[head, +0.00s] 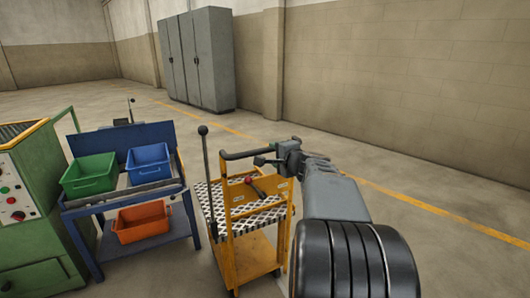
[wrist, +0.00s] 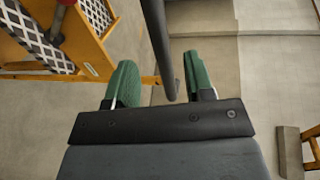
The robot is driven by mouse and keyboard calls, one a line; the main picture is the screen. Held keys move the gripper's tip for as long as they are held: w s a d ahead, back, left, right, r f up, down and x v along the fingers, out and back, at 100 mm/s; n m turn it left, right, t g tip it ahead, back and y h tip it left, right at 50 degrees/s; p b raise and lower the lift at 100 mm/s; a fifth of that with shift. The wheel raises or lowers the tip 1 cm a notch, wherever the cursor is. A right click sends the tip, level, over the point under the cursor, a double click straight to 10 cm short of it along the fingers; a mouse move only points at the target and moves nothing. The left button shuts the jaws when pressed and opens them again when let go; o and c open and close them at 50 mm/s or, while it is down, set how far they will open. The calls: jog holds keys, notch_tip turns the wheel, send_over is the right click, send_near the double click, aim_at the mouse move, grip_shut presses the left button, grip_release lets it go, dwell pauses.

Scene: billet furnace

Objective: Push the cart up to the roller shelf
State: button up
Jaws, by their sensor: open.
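The yellow cart (head: 252,262) stands in the middle of the head view, with a checkered top (head: 215,213) and a black handle bar (head: 240,154) at its upper end. My gripper (head: 264,160) is at the right part of this bar. In the wrist view my gripper (wrist: 160,66) is open, its two green-padded fingers apart. The dark bar (wrist: 158,35) runs between them in the picture, nearer the right finger; contact cannot be told. A blue shelf (head: 155,188) left of the cart is likely the roller shelf; its rollers are not clearly visible.
Green (head: 90,176) and blue (head: 148,165) bins sit on the blue shelf, an orange bin (head: 142,222) below. A green machine (head: 30,220) stands at far left. A black-knobbed lever (head: 207,175) rises between shelf and cart. Grey cabinets (head: 205,60) stand behind; open floor lies right.

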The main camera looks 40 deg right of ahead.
aim_at(269, 151)
jog(key=x, duration=0.8)
jog(key=shift+c, duration=0.5)
grip_shut()
jog(key=shift+w+a, duration=0.1)
